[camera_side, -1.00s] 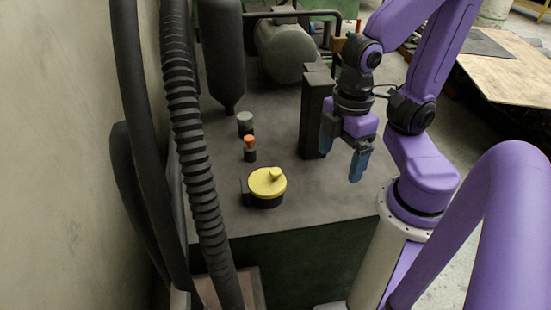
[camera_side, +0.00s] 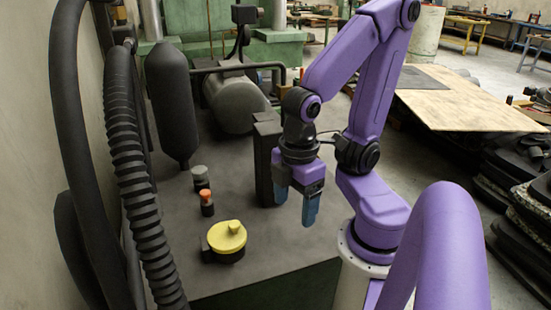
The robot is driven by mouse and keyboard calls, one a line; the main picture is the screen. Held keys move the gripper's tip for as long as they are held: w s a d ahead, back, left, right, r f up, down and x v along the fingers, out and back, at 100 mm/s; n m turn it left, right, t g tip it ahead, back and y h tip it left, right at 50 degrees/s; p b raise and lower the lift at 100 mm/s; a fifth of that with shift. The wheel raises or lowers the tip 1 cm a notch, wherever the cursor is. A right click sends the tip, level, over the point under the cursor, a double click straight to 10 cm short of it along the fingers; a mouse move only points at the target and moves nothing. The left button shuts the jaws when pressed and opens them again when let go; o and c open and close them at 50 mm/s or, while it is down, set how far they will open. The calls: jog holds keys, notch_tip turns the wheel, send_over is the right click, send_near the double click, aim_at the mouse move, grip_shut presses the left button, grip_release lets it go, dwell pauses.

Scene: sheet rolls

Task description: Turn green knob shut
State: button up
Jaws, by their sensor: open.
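No green knob shows in the side view. A round yellow knob (camera_side: 227,237) with a small raised nub on top sits on a dark base on the grey bench top. Behind it stand a small orange-topped knob (camera_side: 206,196) and a grey-topped one (camera_side: 200,173), both on dark bases. My gripper (camera_side: 296,207) is open and empty, with blue fingers pointing down. It hangs to the right of the yellow knob, apart from it, beside a dark upright block.
The dark upright block (camera_side: 264,165) stands just left of my gripper. A dark hanging cylinder (camera_side: 172,105) and a grey tank (camera_side: 236,104) are behind. Thick black ribbed hoses (camera_side: 132,180) run along the left. The bench top between gripper and yellow knob is clear.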

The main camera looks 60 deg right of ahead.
jog(key=w+d+r+m+y, duration=0.2)
jog(key=w+d+r+m, duration=0.2)
jog(key=w+d+m, duration=1.45)
jog(key=s+d+r+m+t, duration=0.2)
jog(key=s+d+m, duration=0.3)
jog(key=d+m, duration=0.55)
jog(key=s+d+r+m+t, duration=0.2)
jog(key=s+d+m, duration=0.3)
jog(key=d+m, duration=0.55)
jog(key=shift+n+h, duration=0.25)
jog(key=shift+h, duration=0.05)
jog(key=x, duration=1.7)
jog(key=shift+w+f, duration=0.2)
jog(key=shift+d, duration=0.1)
jog(key=c, duration=1)
jog(key=shift+c, duration=0.2)
